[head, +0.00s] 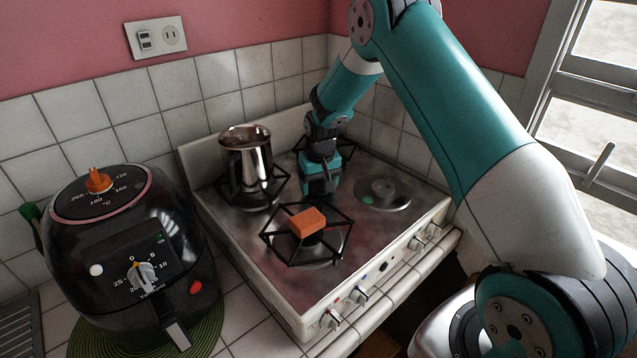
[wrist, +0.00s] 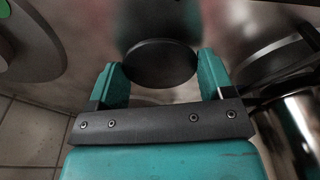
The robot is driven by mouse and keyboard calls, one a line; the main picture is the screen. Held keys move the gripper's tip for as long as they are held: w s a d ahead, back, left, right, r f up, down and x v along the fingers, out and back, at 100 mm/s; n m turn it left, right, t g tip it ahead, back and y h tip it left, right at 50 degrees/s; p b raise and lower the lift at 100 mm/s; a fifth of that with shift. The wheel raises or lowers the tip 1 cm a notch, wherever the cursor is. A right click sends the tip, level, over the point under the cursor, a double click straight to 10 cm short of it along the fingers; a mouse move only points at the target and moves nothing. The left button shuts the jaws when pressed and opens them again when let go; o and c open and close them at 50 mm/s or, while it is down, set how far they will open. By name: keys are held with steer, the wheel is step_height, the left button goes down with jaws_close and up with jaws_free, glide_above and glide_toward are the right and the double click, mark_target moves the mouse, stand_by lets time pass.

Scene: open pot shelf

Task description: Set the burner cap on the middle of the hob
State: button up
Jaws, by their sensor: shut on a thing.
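The burner cap (wrist: 160,63) is a dark round disc between the two fingers of my gripper (wrist: 163,78) in the wrist view. The fingers are shut on its sides. In the head view my gripper (head: 319,193) points down over the middle of the white-edged hob (head: 277,262), and I cannot make out the cap there. The hob's metal top shows beyond the cap in the wrist view. Whether the cap touches the hob or hangs just above it, I cannot tell.
A steel pot (head: 246,158) stands on the back left burner. An orange block (head: 307,222) sits on the front left grate. The right burner (head: 382,194) has no grate, with a green spot beside it. A black air fryer (head: 130,255) stands left of the hob.

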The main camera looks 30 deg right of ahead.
steer(key=shift+f, duration=0.25)
steer(key=o, duration=0.9)
steer(key=shift+o, duration=0.2)
step_height(320, 180, up, 17)
steer(key=s+b, duration=0.2)
steer(key=b, duration=0.3)
steer(key=shift+a+r, duration=0.15)
steer(key=shift+s, duration=0.1)
